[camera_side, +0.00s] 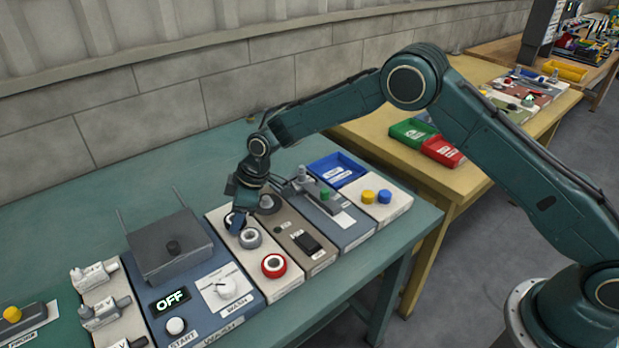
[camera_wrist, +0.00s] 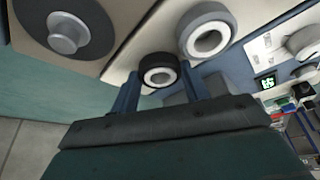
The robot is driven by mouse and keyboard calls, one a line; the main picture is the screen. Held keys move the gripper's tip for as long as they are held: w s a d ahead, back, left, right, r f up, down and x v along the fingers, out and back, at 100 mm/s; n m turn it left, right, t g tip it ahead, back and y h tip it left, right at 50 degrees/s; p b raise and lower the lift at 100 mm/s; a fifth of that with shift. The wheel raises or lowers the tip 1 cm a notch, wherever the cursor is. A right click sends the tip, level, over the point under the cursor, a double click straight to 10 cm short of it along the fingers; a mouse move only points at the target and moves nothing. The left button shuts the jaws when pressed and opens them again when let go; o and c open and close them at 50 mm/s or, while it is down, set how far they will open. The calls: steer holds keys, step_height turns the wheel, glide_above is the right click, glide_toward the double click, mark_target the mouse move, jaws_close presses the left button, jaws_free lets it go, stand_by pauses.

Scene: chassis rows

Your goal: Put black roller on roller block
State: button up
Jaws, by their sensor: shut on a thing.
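The roller block (camera_side: 291,284) is a long cream panel on the teal table. A grey roller (camera_side: 250,238) and a red roller (camera_side: 273,265) stand on it, both with white centres. My gripper (camera_side: 235,222) is low over the block's far end, beyond the grey roller. In the wrist view the black roller (camera_wrist: 158,69), with a white ring in its middle, sits between the blue fingers of my gripper (camera_wrist: 160,92), which is shut on it. The grey roller (camera_wrist: 207,32) is close beside it there. I cannot tell whether the black roller touches the block.
A brown panel with a dark round disc (camera_wrist: 65,35) adjoins the block on one side. On the other is a blue panel with an OFF display (camera_side: 170,299) and a grey box (camera_side: 168,245). A blue tray (camera_side: 338,170) stands at the back right.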

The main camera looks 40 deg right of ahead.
steer(key=shift+f, duration=0.15)
steer(key=o, duration=0.7)
steer(key=v, duration=1.2)
steer(key=shift+s+d+r, duration=0.1)
steer(key=shift+d+r, duration=0.05)
steer(key=shift+r, duration=0.05)
stand_by(0.3)
